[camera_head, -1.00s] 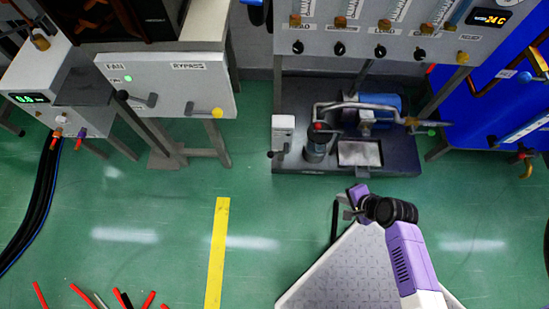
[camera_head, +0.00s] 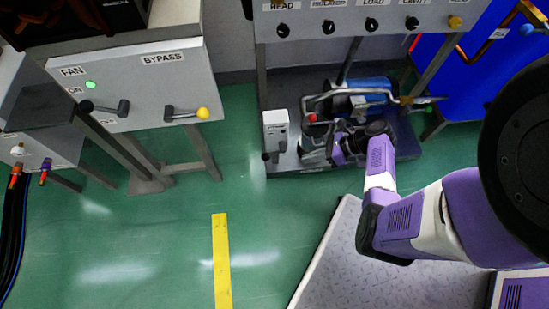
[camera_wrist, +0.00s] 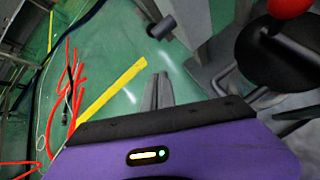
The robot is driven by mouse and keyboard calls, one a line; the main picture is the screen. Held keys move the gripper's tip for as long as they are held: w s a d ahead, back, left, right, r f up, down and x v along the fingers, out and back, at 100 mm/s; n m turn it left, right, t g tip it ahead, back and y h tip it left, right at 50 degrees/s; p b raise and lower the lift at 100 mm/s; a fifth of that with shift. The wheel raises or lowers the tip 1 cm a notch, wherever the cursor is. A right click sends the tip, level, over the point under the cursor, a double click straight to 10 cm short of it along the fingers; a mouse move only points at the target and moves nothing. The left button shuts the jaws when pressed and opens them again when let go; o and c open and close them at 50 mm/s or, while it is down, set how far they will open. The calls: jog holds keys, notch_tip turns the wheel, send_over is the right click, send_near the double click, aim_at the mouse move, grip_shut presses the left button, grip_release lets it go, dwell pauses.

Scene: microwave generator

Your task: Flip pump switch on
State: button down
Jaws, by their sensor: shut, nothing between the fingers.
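The pump switch looks to be the small light-grey box (camera_head: 276,130) on the left front of the pump skid, with a dark lever (camera_head: 271,157) low on its front. In the wrist view, a dark cylindrical lever end (camera_wrist: 161,28) shows beyond and above my fingertips, apart from them. My gripper (camera_wrist: 158,80) is shut and empty, its fingers pointing toward the lever. In the head view my purple wrist is over the skid, right of the switch box; the fingertips are hard to make out there.
The blue pump motor (camera_head: 362,98) and its pipes crowd around my wrist. A red-topped fitting (camera_head: 312,118) stands between the switch box and my wrist; its red knob (camera_wrist: 291,6) is close at upper right in the wrist view. Open green floor lies left of the skid.

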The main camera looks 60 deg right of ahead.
aim_at(273, 154)
jog(key=w+a+f+b, duration=0.4)
jog(key=w+b, duration=0.1)
jog(key=w, duration=0.5)
jog(key=shift+b, duration=0.3)
